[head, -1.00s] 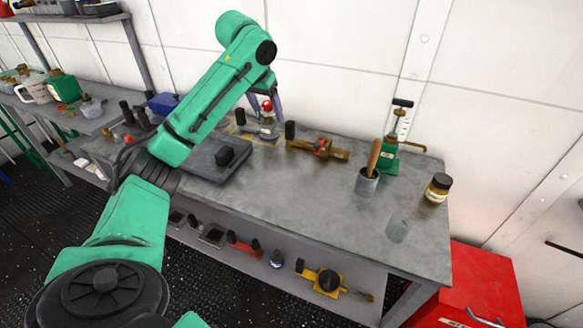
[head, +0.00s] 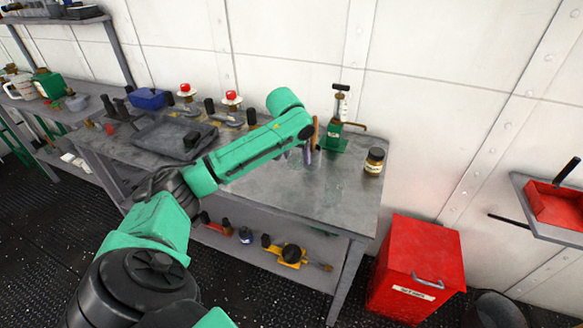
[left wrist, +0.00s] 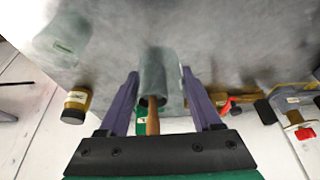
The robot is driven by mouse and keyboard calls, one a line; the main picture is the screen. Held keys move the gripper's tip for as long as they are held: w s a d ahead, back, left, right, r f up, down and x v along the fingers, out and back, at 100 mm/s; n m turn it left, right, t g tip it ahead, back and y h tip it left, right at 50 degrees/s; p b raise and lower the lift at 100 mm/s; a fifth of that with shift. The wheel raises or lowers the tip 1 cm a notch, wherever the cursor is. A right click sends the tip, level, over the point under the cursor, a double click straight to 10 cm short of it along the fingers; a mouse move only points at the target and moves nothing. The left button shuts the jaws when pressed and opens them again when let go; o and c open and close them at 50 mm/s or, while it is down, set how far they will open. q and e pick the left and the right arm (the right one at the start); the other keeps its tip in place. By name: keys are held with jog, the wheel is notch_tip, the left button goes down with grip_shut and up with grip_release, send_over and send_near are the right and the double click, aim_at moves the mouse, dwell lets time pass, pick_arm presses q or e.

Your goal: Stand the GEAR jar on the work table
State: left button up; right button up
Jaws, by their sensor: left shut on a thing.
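A dark-lidded amber jar (head: 375,161) with a pale label stands upright near the right end of the work table (head: 262,187); its lettering is too small to read. It also shows in the left wrist view (left wrist: 76,104). My left gripper (head: 304,160) is at the table, left of this jar and apart from it. In the left wrist view its purple fingers (left wrist: 160,78) are on either side of a grey cup (left wrist: 157,66), shut on it. A wooden handle (left wrist: 152,118) sticks out of the cup. My right gripper is not in view.
A green pump (head: 334,139) stands behind my gripper. A faint translucent vessel (left wrist: 64,40) stands near the front right of the table. A dark tray (head: 165,145) and red-topped items (head: 232,99) are further left. A red bin (head: 418,262) stands beside the table.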

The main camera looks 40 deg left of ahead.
aim_at(294, 162)
pick_arm(q)
notch_tip(294, 162, down, 7)
jog(key=shift+r, duration=0.1)
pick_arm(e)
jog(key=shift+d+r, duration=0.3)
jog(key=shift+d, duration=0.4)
pick_arm(q)
jog(key=shift+d, duration=0.1)
jog(key=o, duration=1.4)
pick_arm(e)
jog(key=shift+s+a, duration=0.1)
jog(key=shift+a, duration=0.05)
pick_arm(q)
jog(key=shift+r, duration=0.1)
jog(key=v, duration=1.2)
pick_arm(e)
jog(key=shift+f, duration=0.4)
